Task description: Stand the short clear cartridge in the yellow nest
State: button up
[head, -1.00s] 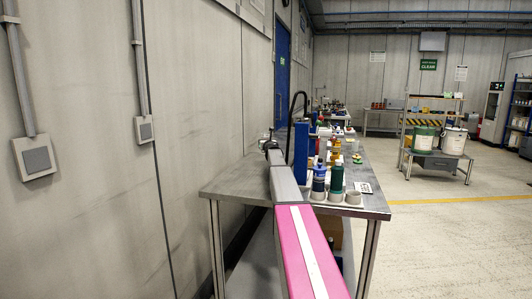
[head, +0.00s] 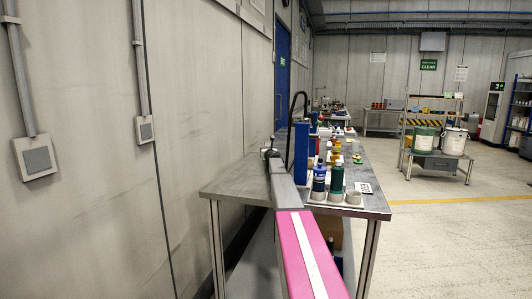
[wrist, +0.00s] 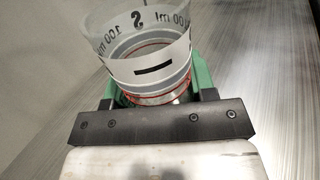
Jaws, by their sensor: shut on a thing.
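In the wrist view, a clear cartridge (wrist: 145,55) with dark markings, an "S" and "100 ml", sits between the green fingers of my gripper (wrist: 156,88). The gripper is shut on it. Its round rim is toward the top of the picture, and a red ring shows lower down. In the head view, my gripper (head: 268,154) is small and dark above the left part of the grey workbench (head: 235,187); the cartridge cannot be made out there.
A blue upright block (head: 301,150) and a black curved hose stand right of my arm. A blue bottle (head: 319,183), a green bottle (head: 336,178) and pale round cups stand near the bench's front. The bench's left front is bare, with a wall to its left.

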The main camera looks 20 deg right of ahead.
jog(key=o, duration=0.9)
jog(key=shift+r, duration=0.1)
